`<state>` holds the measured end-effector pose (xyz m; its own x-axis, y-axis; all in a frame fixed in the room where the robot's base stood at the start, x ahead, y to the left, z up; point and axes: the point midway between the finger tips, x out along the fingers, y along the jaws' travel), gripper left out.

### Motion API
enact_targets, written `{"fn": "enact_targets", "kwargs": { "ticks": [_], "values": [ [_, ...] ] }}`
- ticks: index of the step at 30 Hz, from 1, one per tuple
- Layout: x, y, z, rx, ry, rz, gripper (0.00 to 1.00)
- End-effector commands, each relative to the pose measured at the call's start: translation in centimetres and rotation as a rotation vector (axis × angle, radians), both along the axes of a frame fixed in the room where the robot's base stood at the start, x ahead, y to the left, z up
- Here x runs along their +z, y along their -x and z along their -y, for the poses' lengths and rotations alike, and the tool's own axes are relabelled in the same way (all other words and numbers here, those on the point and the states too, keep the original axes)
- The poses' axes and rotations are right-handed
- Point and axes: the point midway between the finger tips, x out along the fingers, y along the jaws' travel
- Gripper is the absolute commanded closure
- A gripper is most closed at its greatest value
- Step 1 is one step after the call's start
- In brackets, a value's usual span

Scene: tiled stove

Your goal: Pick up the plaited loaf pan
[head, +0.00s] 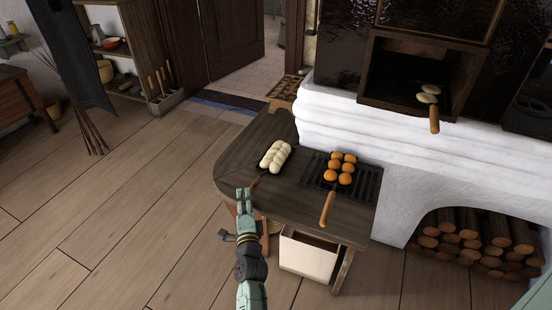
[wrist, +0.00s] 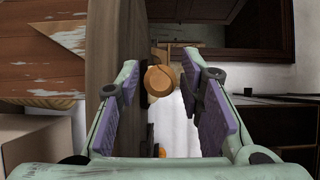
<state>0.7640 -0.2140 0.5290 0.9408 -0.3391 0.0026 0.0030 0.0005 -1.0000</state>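The plaited loaf pan (head: 275,157) lies on the dark wooden table beside the stove, with a pale braided loaf in it. Its handle points toward my gripper (head: 244,192) and is partly hidden by it in the head view. My gripper is just in front of the handle, at the table's near edge. In the wrist view my gripper (wrist: 160,85) is open, with its purple pads apart. A round wooden end (wrist: 160,79), seemingly the pan's handle, shows between the fingers, apart from both pads. The loaf is mostly hidden behind it there.
A second pan with orange rolls (head: 340,168) stands on the grate to the right, its handle (head: 327,208) toward the near edge. A third pan handle (head: 434,119) sticks out of the oven. A pale bin (head: 308,257) stands below the table (head: 235,160). The floor at left is clear.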

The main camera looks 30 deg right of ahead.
Motion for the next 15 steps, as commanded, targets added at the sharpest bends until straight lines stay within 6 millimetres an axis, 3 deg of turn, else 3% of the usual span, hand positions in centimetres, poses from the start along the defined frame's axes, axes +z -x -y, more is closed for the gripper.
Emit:
{"fn": "enact_targets", "kwargs": {
  "ticks": [15],
  "values": [
    [0.0,-0.01,0.01,0.0,0.0,0.0,1.0]
  ]
}}
